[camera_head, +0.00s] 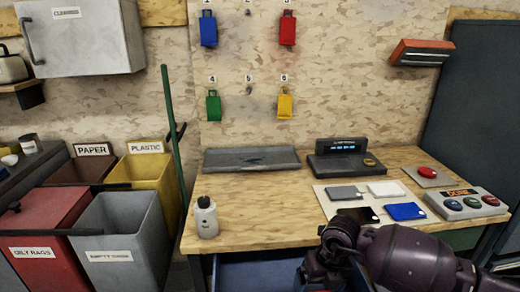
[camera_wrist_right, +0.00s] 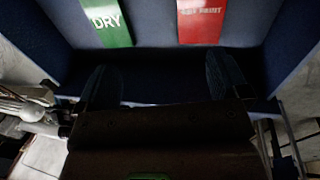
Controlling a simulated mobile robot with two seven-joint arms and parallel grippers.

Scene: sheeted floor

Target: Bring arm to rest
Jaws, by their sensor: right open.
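My right arm (camera_head: 420,258) comes in from the lower right in the head view and bends down at the bench's front edge. My right gripper (camera_head: 322,274) hangs there, over the open blue drawer. In the right wrist view my right gripper (camera_wrist_right: 164,84) is open, with its two fingers wide apart and nothing between them. Beyond the fingers lie a green card (camera_wrist_right: 107,22) marked DRY and a red card (camera_wrist_right: 201,20) that seems to read WET PAINT. My left gripper is not in view.
The blue drawer (camera_head: 250,272) stands open under the wooden bench (camera_head: 265,220). The bench holds a grey bottle (camera_head: 207,218), several flat cards, a device (camera_head: 345,160) and a button box (camera_head: 466,203). Bins stand at the left, including a red one (camera_head: 45,225). The bench's middle is clear.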

